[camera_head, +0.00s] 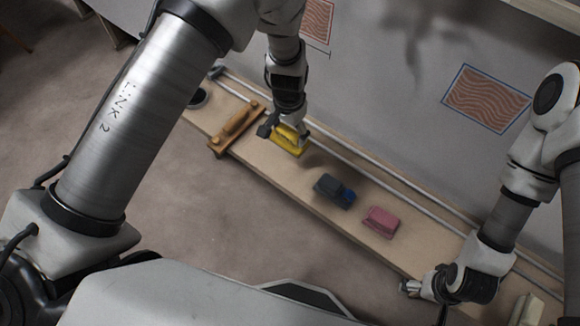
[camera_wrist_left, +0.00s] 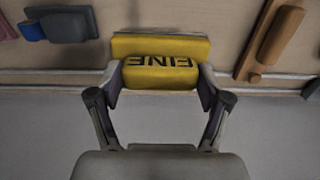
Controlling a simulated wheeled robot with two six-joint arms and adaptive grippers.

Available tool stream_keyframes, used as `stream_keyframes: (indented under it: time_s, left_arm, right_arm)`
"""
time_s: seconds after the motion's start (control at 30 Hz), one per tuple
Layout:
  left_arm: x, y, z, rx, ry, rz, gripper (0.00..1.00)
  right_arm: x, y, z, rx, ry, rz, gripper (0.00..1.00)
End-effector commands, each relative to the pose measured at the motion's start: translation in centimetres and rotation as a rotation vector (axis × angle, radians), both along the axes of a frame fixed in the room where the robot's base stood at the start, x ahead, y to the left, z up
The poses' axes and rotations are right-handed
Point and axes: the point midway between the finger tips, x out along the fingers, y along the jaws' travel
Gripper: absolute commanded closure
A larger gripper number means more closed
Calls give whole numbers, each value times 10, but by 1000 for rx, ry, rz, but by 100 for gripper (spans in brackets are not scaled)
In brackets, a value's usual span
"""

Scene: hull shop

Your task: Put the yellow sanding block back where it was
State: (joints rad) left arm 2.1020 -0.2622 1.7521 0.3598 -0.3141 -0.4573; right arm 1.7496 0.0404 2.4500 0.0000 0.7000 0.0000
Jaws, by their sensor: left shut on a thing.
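The yellow sanding block (camera_head: 289,140) is at the far part of the wooden shelf in the head view. It also shows in the left wrist view (camera_wrist_left: 160,70), with "FINE" in dark letters on it. My left gripper (camera_head: 287,130) is shut on it, one finger at each end, in the left wrist view (camera_wrist_left: 160,84). Whether the block touches the shelf I cannot tell. My right gripper (camera_head: 412,287) is low at the right, by the shelf's front edge, with its fingers too small to read.
On the wooden shelf (camera_head: 265,170) are a brown wooden tool (camera_head: 234,128) left of the yellow block, a dark grey and blue block (camera_head: 334,190) and a pink block (camera_head: 381,221) to its right. A metal rail (camera_head: 365,172) runs along the shelf by the wall.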

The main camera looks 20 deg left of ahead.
Motion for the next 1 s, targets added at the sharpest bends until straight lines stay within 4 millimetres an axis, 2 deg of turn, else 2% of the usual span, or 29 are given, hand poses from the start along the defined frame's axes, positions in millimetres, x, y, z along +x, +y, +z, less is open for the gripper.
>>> stream_keyframes:
  time_s: [0.03,0.17,0.3,0.6,0.87,0.9,0.93,0.97,1.0]
  left_arm:
    - [-3,-3,-4,-4,22,-1,53]
    - [-8,-6,-24,-9,47,-1,53]
    - [-7,-5,-53,-8,43,0,53]
    - [-7,-5,-98,-7,42,-1,53]
    - [-7,-5,-100,-7,40,-1,53]
    - [-7,-5,-100,-7,40,-1,16]
    - [-7,-5,-99,-7,40,-1,5]
    - [-7,-5,-99,-7,40,-1,0]
    - [-7,-5,-99,-7,40,-1,0]
  right_arm:
    - [0,0,-6,0,0,0,12]
    - [0,0,-4,0,0,0,12]
    - [0,0,-4,0,-1,0,12]
    - [0,0,-7,0,-1,1,12]
    - [0,0,-7,0,-1,0,12]
    - [0,0,-7,0,0,1,12]
    - [0,0,-7,0,-1,1,12]
    - [0,0,-7,0,-1,1,12]
    - [0,0,-7,0,0,1,12]
